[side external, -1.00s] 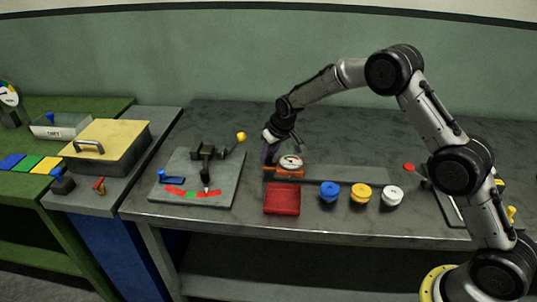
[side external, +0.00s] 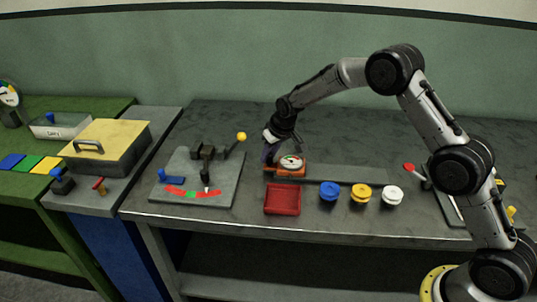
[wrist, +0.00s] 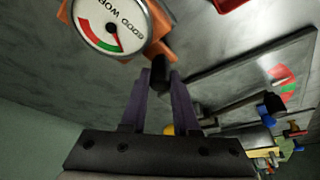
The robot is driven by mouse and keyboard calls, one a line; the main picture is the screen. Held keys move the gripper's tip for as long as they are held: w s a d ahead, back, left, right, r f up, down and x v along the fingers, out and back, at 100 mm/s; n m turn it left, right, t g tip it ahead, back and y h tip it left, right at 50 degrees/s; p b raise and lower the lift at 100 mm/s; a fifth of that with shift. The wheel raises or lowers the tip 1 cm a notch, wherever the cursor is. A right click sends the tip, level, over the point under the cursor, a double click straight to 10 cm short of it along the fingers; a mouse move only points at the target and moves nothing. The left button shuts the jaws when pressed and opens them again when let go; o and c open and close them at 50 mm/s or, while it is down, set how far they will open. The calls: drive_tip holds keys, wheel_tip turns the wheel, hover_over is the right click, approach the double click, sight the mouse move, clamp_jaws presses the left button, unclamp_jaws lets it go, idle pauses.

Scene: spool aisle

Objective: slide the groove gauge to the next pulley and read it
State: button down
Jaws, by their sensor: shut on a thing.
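The groove gauge (side external: 290,170) has an orange body and a round white dial. It sits at the left end of a long grey rail (side external: 345,174). In the wrist view the dial (wrist: 108,22) shows a red zone, a green zone and the words GOOD and WORN, upside down. Its needle seems to point near the green zone. My gripper (wrist: 160,75) has its purple fingers shut on the gauge's dark grip (wrist: 161,66). Blue (side external: 329,190), yellow (side external: 361,192) and white (side external: 392,195) pulleys stand in a row in front of the rail.
An empty red tray (side external: 282,212) lies just in front of the gauge. A plate (side external: 225,190) with a yellow-knobbed lever and red and green marks is to the left. A lidded box (side external: 107,160) stands farther left. The rail right of the gauge is clear.

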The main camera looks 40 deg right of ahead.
sight(303, 162)
drive_tip(key=s+d, duration=0.8)
drive_tip(key=c, duration=0.7)
unclamp_jaws()
drive_tip(key=shift+o, duration=0.2)
drive_tip(key=v, duration=1.4)
drive_tip(key=shift+s+f, duration=0.1)
